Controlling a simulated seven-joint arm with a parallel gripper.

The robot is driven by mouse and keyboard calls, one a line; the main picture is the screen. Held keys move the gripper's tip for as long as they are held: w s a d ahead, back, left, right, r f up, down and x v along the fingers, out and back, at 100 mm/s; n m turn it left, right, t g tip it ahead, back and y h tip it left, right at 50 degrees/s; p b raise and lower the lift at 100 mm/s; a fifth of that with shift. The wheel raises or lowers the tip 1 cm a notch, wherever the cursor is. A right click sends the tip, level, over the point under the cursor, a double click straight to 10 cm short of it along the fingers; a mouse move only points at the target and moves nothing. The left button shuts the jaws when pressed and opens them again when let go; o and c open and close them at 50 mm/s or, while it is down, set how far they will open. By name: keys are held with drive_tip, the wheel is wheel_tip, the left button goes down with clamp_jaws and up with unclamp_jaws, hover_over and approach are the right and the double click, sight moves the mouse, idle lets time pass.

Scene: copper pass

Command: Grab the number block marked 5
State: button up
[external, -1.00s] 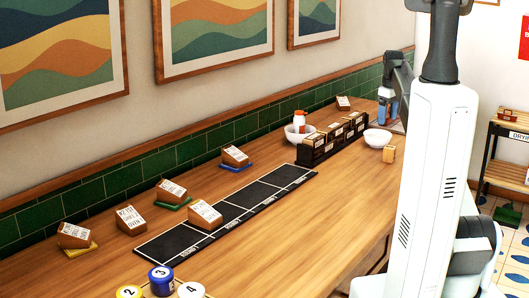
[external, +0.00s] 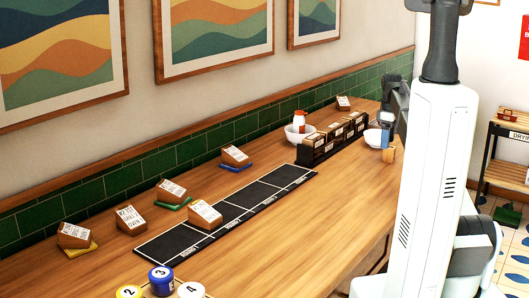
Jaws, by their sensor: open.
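A small light-wood block (external: 389,155) stands on the counter near its right edge, beside a white bowl. Any number on it is too small to read, so I cannot tell whether it is the block marked 5. My gripper (external: 387,145) is open, fingers pointing down, right at or just above this block. I cannot tell whether the fingers are around it or touching it. Part of the block and bowl is hidden behind the gripper. No 5 is legible anywhere in view.
The white bowl (external: 373,138) is close to the gripper's left. A dark rack (external: 317,152) of labelled blocks and another bowl (external: 291,137) stand further left. Round pieces marked 2 (external: 129,292), 3 (external: 161,281) and 4 (external: 191,291) sit at the front. A black mat (external: 180,240) lies mid-counter.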

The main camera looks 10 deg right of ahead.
sight(387, 152)
drive_tip(key=shift+s+d+f, duration=0.1)
drive_tip(key=shift+f, duration=2.7)
drive_tip(key=c, duration=1.1)
